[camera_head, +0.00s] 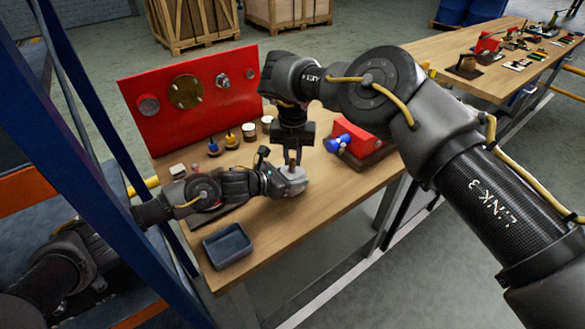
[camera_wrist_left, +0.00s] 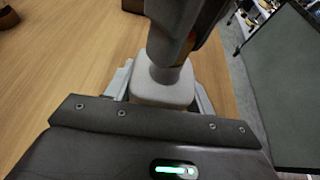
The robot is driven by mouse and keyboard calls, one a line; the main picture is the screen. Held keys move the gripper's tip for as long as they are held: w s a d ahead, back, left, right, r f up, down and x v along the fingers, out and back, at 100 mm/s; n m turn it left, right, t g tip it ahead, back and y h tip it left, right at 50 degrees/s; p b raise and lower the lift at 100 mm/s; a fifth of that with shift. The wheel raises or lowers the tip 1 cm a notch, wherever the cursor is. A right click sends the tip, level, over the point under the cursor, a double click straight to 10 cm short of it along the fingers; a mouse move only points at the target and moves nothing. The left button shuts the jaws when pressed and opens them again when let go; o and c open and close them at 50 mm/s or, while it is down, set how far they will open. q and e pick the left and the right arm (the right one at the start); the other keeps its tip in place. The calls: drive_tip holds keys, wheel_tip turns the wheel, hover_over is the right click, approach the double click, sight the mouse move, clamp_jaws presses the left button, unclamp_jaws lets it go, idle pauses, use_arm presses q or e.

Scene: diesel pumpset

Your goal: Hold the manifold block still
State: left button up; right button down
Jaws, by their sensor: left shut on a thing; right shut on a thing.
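A light grey block (camera_wrist_left: 163,92), apparently the manifold block, is between the two fingers of my left gripper (camera_wrist_left: 162,84) in the left wrist view, with a rounded grey part rising from it. In the head view the pale block (camera_head: 291,181) shows at the end of my left arm, over the wooden bench. My left gripper (camera_head: 284,183) is shut on it. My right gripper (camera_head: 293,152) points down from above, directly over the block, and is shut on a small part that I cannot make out. Its fingertips are partly hidden.
A red panel (camera_head: 190,98) with round fittings stands at the bench's back. Small blue and yellow parts (camera_head: 230,139) stand before it. A red unit with a blue fitting (camera_head: 338,143) is to the right. A dark tray (camera_head: 228,247) sits at the front edge. A blue post (camera_head: 95,170) rises at left.

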drive_tip(key=n, duration=0.2)
drive_tip(key=shift+n, duration=0.3)
drive_tip(key=n, duration=2.4)
drive_tip(key=c, duration=1.5)
unclamp_jaws()
drive_tip(key=shift+o, duration=0.2)
